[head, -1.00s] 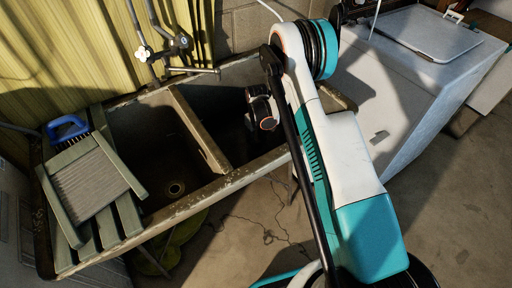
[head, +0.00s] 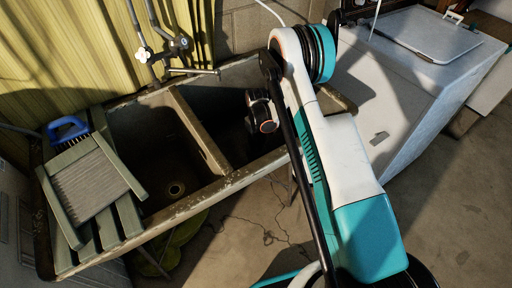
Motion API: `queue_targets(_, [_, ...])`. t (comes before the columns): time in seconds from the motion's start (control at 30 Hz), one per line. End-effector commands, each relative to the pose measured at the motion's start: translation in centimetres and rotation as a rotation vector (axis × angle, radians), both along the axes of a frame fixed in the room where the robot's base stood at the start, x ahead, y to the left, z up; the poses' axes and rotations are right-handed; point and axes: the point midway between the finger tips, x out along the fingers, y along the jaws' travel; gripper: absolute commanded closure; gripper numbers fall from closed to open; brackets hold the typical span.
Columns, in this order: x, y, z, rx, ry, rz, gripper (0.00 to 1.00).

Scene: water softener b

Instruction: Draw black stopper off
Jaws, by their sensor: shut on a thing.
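A double sink has a left basin (head: 150,135) and a dark right basin (head: 215,110), split by a worn divider (head: 200,130). My arm reaches over the right basin. Its dark end, with my gripper (head: 258,122), points down into that basin. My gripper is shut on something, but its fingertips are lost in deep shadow. The black stopper cannot be made out; the basin floor under my gripper is hidden by shadow and the front rim. In the left basin, an uncovered drain (head: 176,189) shows.
A washboard (head: 88,180) and a blue-handled brush (head: 67,129) lie at the sink's left end. A faucet (head: 180,45) stands behind the basins. A white appliance (head: 410,75) stands at the right. My arm is close to the sink's front rim (head: 240,172).

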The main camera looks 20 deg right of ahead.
Motion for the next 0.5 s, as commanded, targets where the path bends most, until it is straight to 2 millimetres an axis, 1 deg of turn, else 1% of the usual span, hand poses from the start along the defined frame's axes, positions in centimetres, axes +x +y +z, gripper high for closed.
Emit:
queue_targets(0.33, [0.0, 0.0, 0.6, 0.0, 0.0, 0.0, 1.0])
queue_targets(0.5, [0.0, 0.0, 1.7, 0.0, 0.0, 0.0, 1.0])
